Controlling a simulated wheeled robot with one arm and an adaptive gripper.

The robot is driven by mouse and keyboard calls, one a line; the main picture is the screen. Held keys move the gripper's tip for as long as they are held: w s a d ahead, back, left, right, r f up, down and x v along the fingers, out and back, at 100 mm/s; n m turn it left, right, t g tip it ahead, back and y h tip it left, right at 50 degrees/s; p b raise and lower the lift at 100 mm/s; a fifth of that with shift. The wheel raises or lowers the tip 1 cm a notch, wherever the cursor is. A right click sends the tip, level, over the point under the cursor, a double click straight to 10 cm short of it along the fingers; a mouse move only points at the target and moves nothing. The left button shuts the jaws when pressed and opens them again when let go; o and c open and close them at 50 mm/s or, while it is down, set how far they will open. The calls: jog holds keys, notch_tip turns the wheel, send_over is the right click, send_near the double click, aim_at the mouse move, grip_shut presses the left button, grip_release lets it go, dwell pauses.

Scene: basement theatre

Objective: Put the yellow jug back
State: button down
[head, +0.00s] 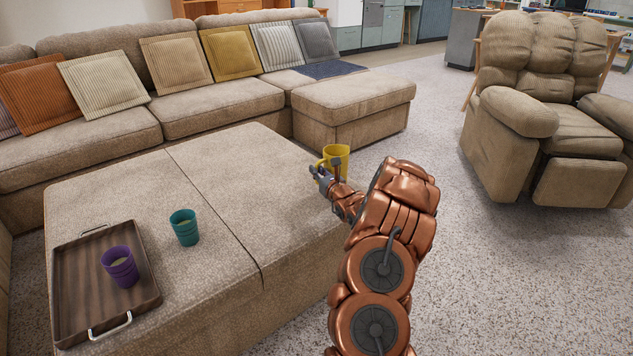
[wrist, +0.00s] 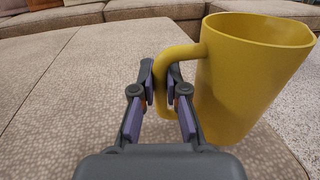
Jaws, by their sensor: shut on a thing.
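The yellow jug (head: 337,156) is at the far right corner of the large beige ottoman (head: 225,160) in the head view. My gripper (head: 322,172) is at its left side. In the wrist view the jug (wrist: 245,75) is upright, with its handle towards the left. The fingers of my gripper (wrist: 160,95) are shut on the handle, one on each side of it.
A wooden tray (head: 72,298) with a purple cup (head: 119,267) lies at the ottoman's near left. A teal cup (head: 184,227) stands beside the tray. A sofa (head: 210,92) with several cushions is behind, and a recliner (head: 515,112) is at right. Speckled floor lies between.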

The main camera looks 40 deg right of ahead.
jog(key=shift+w+d, duration=0.2)
jog(key=shift+w, duration=0.3)
jog(key=shift+f+b, duration=1)
jog(key=shift+f, duration=0.75)
jog(key=shift+s, duration=0.1)
jog(key=c, duration=1.2)
grip_release()
jog(key=shift+f, duration=0.1)
